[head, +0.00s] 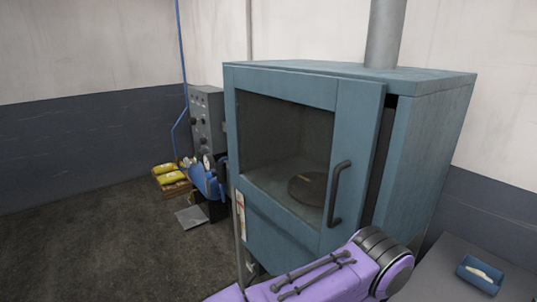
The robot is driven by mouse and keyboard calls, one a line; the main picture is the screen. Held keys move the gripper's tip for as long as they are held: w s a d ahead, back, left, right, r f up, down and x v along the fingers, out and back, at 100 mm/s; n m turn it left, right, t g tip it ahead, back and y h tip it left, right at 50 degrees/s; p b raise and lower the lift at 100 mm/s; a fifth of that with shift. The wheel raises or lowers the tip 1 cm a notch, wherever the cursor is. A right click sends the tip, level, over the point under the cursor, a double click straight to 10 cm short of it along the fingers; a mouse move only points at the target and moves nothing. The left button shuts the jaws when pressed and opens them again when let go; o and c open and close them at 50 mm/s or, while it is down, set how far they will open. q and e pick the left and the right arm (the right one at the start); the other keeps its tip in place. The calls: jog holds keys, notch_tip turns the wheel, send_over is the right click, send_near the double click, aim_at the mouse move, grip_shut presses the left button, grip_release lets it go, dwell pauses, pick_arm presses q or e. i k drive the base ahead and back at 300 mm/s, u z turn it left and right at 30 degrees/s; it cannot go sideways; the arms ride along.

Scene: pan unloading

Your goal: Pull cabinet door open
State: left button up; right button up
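The blue cabinet (428,140) stands in the middle right of the head view. Its door (357,115) has a large glass window and a dark upright bar handle (339,194) near its right edge. A dark gap runs between the door's right edge and the cabinet body, so the door stands slightly ajar. A dark round pan-like object (304,190) shows dimly through the glass. A purple link of my arm crosses the bottom of the view in front of the cabinet. Neither of my grippers is in view, and nothing is seen gripping the handle.
A grey surface (440,272) at lower right bears a small blue tray (480,275) with something white in it. A grey control box (207,115), blue machine (205,182) and yellow bags (170,175) stand left of the cabinet. Floor at left is clear.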

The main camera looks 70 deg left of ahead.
aim_at(357, 105)
jog(key=u, duration=2.05)
